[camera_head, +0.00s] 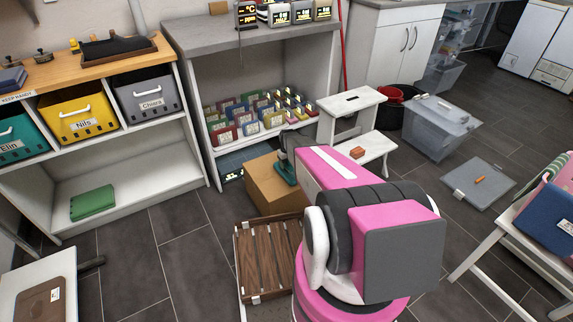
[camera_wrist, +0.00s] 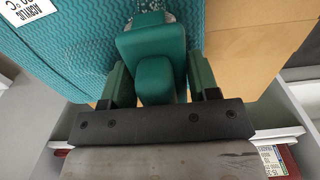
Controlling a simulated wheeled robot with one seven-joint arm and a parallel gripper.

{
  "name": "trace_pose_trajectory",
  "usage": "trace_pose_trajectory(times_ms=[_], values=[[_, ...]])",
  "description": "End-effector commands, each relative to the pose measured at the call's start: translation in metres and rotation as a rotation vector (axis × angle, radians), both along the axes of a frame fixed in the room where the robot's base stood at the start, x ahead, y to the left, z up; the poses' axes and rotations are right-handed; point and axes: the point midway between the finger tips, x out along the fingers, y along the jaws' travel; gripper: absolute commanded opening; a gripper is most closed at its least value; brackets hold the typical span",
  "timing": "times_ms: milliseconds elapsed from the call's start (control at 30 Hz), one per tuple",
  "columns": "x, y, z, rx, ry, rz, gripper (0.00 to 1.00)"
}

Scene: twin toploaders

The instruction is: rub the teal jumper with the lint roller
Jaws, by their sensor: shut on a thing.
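The teal jumper (camera_wrist: 62,50) is a ribbed, folded teal cloth with a white label, at the upper left of the wrist view. My gripper (camera_wrist: 159,80) is shut on the teal handle of the lint roller (camera_wrist: 155,45), beside the jumper's right side in the picture. The roller's speckled head shows only partly at the top edge. I cannot tell whether it touches the cloth. In the head view my gripper (camera_head: 287,165) is over the cardboard box (camera_head: 262,190), and my arm hides much there.
A slatted wooden crate (camera_head: 265,258) stands in front of the box. A white step stool (camera_head: 350,108) with an orange-brown block is behind right. Shelves with yellow (camera_head: 82,112) and grey (camera_head: 147,95) bins line the left.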

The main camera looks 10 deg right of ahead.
Motion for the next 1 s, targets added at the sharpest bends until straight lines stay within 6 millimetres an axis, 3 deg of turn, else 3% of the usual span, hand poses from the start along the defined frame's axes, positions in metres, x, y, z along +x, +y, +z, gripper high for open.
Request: trace_pose_trajectory(times_ms=[167,800,1000], values=[[0.0,-0.001,0.004,-0.003,-0.001,0.0,0.36],[0.0,0.0,0.058,-0.002,-0.002,0.0,0.36],[0.0,0.0,0.06,-0.001,0.0,0.0,0.36]])
